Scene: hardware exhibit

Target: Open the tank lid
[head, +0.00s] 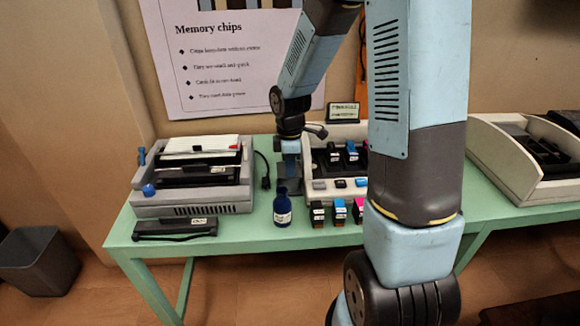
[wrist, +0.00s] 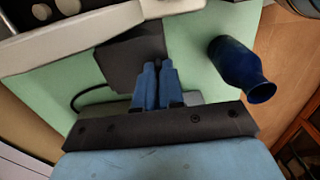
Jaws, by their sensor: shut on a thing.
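The tank lid looks to be the dark grey flat piece (wrist: 137,52) at the side of the pale device, seen in the wrist view. My gripper (wrist: 157,68) has its blue fingers close together at this piece and is shut on it. The fingers cover part of it, and its hinge cannot be made out. In the head view my gripper (head: 290,167) points down at the left side of the pale device (head: 320,187). The lid is hard to tell there. How far it is raised is not clear.
A dark blue bottle (head: 282,207) stands just in front of my gripper; it also shows in the wrist view (wrist: 236,66). Small cartridges (head: 339,211) line the green table's front edge. A grey printer (head: 193,178) stands left, with a black bar (head: 174,228) before it.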

